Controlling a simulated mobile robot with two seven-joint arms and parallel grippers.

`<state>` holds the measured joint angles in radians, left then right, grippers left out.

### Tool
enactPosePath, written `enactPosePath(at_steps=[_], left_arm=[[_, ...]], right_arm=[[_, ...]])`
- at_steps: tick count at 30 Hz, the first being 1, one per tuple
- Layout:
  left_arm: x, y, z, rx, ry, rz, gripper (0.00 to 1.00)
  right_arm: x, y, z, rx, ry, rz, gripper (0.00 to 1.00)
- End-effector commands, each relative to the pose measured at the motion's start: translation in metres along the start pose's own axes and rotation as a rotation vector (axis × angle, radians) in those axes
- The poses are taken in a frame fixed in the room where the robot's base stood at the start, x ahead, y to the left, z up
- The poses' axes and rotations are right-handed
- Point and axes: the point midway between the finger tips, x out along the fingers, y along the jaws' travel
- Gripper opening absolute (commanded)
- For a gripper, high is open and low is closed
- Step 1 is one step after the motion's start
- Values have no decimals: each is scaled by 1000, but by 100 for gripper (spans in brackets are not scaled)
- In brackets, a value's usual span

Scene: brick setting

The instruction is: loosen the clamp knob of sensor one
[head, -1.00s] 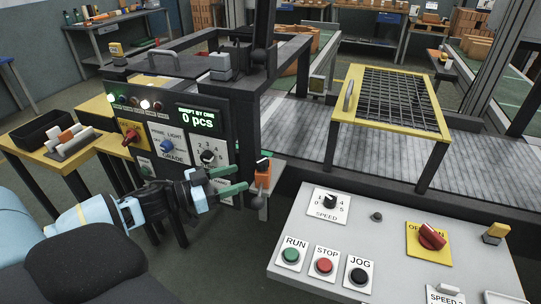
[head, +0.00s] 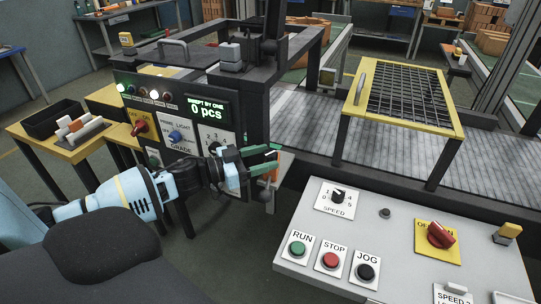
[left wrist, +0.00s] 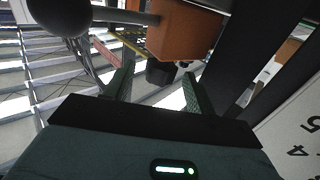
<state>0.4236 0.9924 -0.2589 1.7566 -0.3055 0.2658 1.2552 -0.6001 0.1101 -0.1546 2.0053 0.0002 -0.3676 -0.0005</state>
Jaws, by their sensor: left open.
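Sensor one appears to be the orange block (head: 274,168) beside the panel; my left gripper (head: 266,155) partly covers it in the head view. In the left wrist view the orange block (left wrist: 188,32) is at the top, with a metal rod running left to a dark ball (left wrist: 62,14). A small dark cylinder (left wrist: 160,73) sits below the block, between the open green fingers of my left gripper (left wrist: 157,76). I cannot tell which dark part is the clamp knob, or whether a finger touches it. My right gripper is out of view.
A control panel with a green display (head: 206,108) stands left of the sensor, close to my left arm. A grey button console (head: 310,270) is at the lower right. The conveyor (head: 315,150) and a yellow mesh guard (head: 440,128) lie behind.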

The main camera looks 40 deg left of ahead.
Motion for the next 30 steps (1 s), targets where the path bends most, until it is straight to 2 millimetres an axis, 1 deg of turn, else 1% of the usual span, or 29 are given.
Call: enactPosePath(at_steps=[3,7,12,19,20,30], left_arm=[[12,-1,-1,-1,2,-2,55],[20,0,-1,0,1,-1,55],[24,0,0,-1,0,-1,55],[24,0,0,-1,-1,-1,55],[24,0,0,-1,-1,-1,54],[24,0,0,-1,-1,-1,10]], right_arm=[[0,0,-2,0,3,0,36],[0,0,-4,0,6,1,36],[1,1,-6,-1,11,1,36],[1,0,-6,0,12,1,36],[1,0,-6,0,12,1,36],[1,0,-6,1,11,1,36]])
